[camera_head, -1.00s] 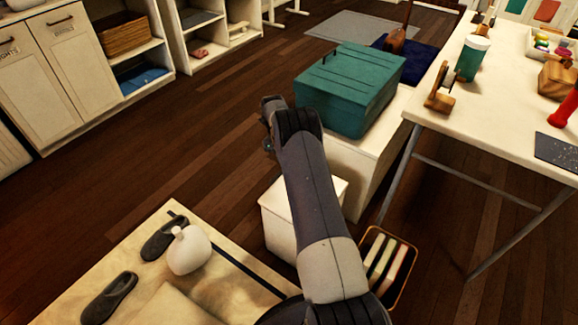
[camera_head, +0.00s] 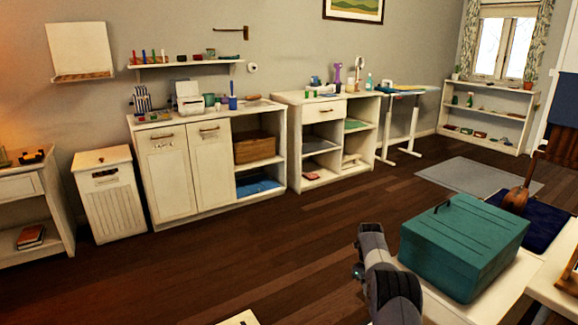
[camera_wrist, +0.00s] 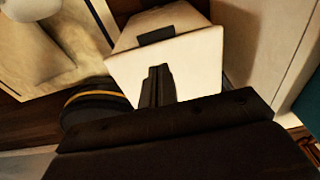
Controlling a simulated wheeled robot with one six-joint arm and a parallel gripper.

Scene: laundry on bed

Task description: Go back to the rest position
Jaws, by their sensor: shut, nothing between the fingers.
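My gripper (camera_wrist: 157,86) shows in the wrist view with its two dark fingers together and nothing between them. It points at a white box (camera_wrist: 188,62) with a dark slot in its top; I cannot tell the gap between them. In the head view my grey arm rises at the lower right, left of a teal lidded box, and the gripper itself is hidden there.
White cabinets (camera_head: 195,172) line the wall. The dark wooden floor (camera_head: 250,262) between is clear. A cream surface (camera_wrist: 62,62) shows in the wrist view.

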